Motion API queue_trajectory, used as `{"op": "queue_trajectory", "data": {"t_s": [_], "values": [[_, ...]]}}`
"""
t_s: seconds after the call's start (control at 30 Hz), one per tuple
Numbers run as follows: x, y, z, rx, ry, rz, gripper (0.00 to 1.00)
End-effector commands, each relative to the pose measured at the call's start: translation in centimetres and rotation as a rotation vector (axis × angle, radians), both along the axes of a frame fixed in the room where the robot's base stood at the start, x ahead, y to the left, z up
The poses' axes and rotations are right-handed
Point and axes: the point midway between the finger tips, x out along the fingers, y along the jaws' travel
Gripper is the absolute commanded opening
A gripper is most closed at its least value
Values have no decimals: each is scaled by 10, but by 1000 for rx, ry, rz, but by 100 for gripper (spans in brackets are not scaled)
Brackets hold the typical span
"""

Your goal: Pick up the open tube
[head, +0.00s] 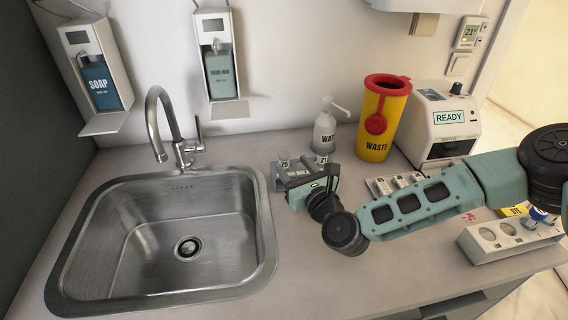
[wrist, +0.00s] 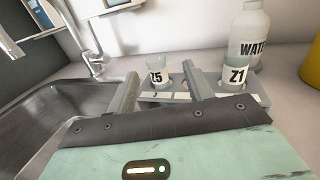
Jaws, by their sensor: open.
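Two small pale tubes stand upright in a grey rack (head: 275,178) at the back of the counter, right of the sink. The left tube (wrist: 157,76) is labelled Z5 and the right tube (wrist: 236,74) is labelled Z1. They also show in the head view, the left tube (head: 284,160) and the right tube (head: 321,160). I cannot clearly tell which is open at the top. My gripper (wrist: 160,82) is open, its fingers on either side of the Z5 tube in the wrist view. It also shows in the head view (head: 292,172). Contact is not visible.
A white water bottle (head: 326,130) stands behind the rack, beside a yellow waste bin (head: 382,120) and a READY machine (head: 438,125). The sink (head: 165,245) is left. A holder (head: 500,238) with a blue-capped tube (head: 538,214) is right.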

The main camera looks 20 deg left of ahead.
Motion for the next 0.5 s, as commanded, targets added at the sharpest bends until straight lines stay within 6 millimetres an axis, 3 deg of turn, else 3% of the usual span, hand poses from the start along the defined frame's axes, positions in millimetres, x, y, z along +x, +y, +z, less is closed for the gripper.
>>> {"op": "queue_trajectory", "data": {"t_s": [0.5], "values": [[31, 40, 0, -1, -1, 0, 51]]}}
